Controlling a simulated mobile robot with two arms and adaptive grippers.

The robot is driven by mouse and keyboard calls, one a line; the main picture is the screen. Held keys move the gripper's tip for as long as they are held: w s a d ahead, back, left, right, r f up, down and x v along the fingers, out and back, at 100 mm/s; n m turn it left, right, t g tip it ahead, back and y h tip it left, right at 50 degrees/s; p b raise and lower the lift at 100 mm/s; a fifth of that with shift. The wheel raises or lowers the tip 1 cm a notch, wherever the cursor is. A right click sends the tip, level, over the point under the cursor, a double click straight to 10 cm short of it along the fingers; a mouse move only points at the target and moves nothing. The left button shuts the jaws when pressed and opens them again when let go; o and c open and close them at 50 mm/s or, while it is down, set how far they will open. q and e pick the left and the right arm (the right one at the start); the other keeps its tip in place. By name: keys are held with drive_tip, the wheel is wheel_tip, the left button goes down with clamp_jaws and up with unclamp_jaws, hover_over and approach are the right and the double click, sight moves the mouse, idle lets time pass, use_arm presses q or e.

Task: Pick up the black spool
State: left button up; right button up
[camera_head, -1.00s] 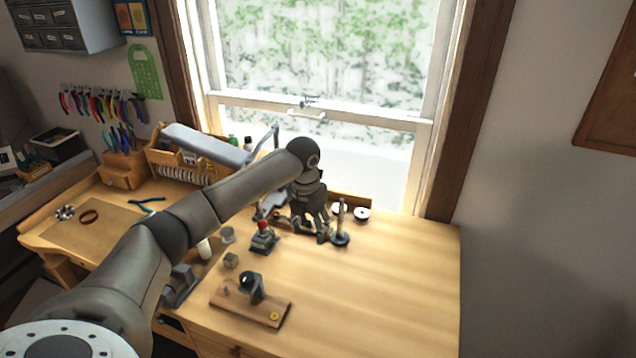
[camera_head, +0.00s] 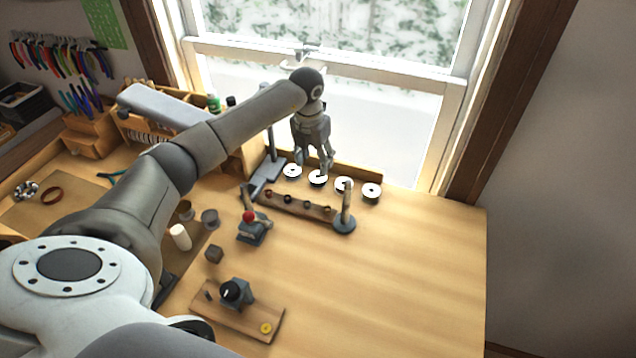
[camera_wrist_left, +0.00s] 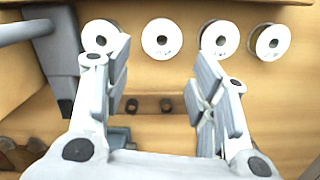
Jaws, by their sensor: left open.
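Several spools with white round tops and dark centre holes stand in a row at the back of the workbench. The right-end spool (camera_head: 371,190) shows a dark side below its top; in the left wrist view it is at upper right (camera_wrist_left: 269,42). Another spool (camera_wrist_left: 162,39) appears between my fingers in that view, beyond the tips. The tops look alike, and I cannot tell every spool's thread colour. My left gripper (camera_head: 316,166) is open and empty, pointing down near the left-middle spools; it also shows in the left wrist view (camera_wrist_left: 161,85). My right gripper is not in view.
A wooden strip with small dark pieces (camera_head: 296,205) lies in front of the spools. An upright post on a round base (camera_head: 344,224) stands at its right end. A grey stand (camera_head: 268,168) rises left of the gripper. The bench's right side is clear.

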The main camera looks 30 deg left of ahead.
sight(318, 175)
use_arm(q)
drive_tip(key=shift+w+f+b, duration=0.15)
drive_tip(key=shift+f+b, duration=0.15)
drive_tip(key=shift+f, duration=0.6)
drive_tip(key=shift+w+a+f, duration=0.15)
drive_tip(key=shift+w+f, duration=0.05)
drive_tip(key=shift+f, duration=0.1)
drive_tip(key=shift+w+f+b, duration=0.1)
drive_tip(key=shift+f+b, duration=0.6)
drive_tip(key=f+b, duration=0.1)
drive_tip(key=w+f+b, duration=0.1)
drive_tip(key=f, duration=0.1)
drive_tip(key=shift+f+b, duration=0.3)
drive_tip(key=shift+s+r, duration=0.1)
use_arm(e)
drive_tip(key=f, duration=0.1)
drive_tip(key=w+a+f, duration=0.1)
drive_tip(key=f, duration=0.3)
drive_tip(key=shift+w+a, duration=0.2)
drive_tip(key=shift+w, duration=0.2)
use_arm(q)
drive_tip(key=shift+c, duration=0.2)
drive_tip(key=c, duration=0.7)
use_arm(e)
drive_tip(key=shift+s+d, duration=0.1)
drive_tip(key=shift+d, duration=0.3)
